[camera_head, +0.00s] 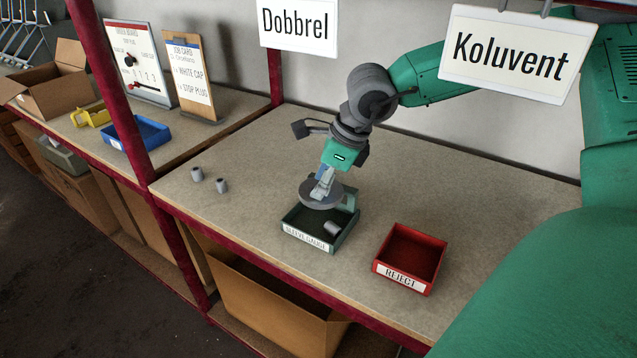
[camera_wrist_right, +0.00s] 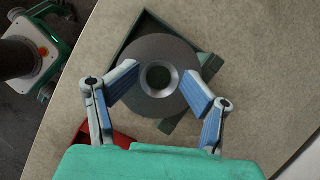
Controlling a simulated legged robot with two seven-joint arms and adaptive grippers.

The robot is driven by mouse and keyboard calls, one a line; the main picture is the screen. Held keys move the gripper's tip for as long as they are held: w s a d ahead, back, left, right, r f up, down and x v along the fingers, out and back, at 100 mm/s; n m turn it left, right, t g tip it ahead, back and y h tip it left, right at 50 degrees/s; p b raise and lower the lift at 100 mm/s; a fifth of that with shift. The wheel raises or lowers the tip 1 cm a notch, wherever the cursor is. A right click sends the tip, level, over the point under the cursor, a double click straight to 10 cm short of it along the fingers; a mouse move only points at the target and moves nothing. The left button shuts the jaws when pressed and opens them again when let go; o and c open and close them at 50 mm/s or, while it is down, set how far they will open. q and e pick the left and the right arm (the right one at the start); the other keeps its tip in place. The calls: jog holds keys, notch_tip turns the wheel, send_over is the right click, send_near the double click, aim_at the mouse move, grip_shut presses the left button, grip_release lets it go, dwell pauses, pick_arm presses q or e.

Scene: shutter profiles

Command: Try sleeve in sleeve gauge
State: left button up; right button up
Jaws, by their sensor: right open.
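A dark green tray (camera_head: 308,240) labelled SLEEVE GAUGE stands on the bench. Above it is a grey disc, the gauge (camera_head: 316,203), with a bracket at its right side. The wrist view shows the disc (camera_wrist_right: 150,98) from above with a round central hole; I see no sleeve in it. A grey sleeve (camera_head: 333,228) lies in the tray below the disc. Two more grey sleeves (camera_head: 197,174) (camera_head: 221,185) stand on the bench to the left. My right gripper (camera_wrist_right: 160,76) is open and empty above the disc, its blue-padded fingers on either side of the hole. My left gripper is out of view.
A red REJECT tray (camera_head: 440,256) stands to the right of the gauge tray and looks empty. Hanging signs cross the top. Bench behind the trays is clear.

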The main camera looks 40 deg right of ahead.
jog(key=shift+d, duration=0.1)
jog(key=v, duration=1.1)
jog(key=shift+s+r, duration=0.15)
jog(key=shift+r, duration=0.2)
jog(key=shift+d, duration=0.15)
